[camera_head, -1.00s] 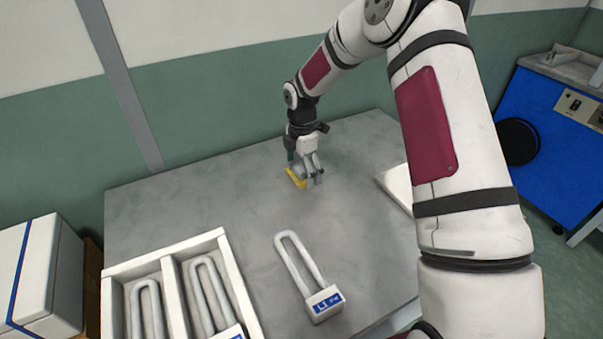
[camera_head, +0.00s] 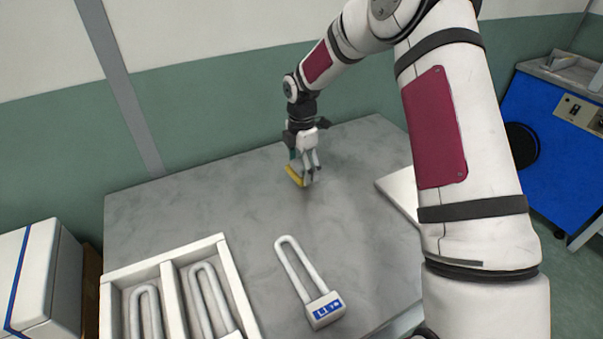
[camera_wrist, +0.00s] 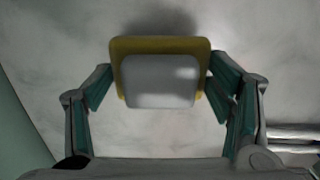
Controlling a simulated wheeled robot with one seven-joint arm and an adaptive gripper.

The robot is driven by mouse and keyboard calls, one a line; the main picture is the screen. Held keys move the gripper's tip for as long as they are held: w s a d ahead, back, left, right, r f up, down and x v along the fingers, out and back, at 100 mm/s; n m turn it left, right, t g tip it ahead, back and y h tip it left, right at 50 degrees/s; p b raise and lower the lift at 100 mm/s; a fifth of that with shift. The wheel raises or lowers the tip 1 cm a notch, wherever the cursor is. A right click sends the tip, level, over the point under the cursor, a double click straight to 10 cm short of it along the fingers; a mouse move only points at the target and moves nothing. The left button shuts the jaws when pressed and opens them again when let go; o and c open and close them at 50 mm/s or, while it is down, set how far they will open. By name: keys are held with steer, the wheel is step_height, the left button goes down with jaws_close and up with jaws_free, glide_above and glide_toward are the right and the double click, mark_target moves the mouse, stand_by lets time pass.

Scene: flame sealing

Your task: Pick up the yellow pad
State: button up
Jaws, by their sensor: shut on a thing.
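The yellow pad (camera_head: 295,176) is at my gripper's fingertips, over the back middle of the grey table. In the wrist view the yellow pad (camera_wrist: 117,50) shows as a flat yellow square with a raised pale grey block (camera_wrist: 160,82) on it. My gripper (camera_head: 305,172) points down and is shut on the pad. In the wrist view its green-lined fingers (camera_wrist: 160,90) meet the pad's left and right sides. A shadow lies on the table behind the pad. I cannot tell exactly how high the pad is above the table.
A white U-shaped piece with a blue-labelled block (camera_head: 325,309) lies at the table's front middle. A white divided tray (camera_head: 169,292) holding similar U-shaped pieces stands at the front left. A white flat thing (camera_head: 398,192) lies at the right, partly behind my arm. The table's middle is clear.

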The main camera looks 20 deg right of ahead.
steer(key=s+a, duration=0.1)
steer(key=s, duration=0.4)
steer(key=s+a+r, duration=0.1)
steer(key=s+a, duration=0.1)
steer(key=s, duration=0.3)
steer(key=s+a+r+p, duration=0.1)
steer(key=s+a, duration=0.1)
steer(key=s, duration=0.3)
steer(key=shift+s, duration=0.1)
steer(key=o, duration=0.8)
steer(key=shift+c, duration=0.2)
steer(key=c, duration=0.4)
steer(key=shift+r, duration=0.1)
steer(key=shift+c, duration=0.2)
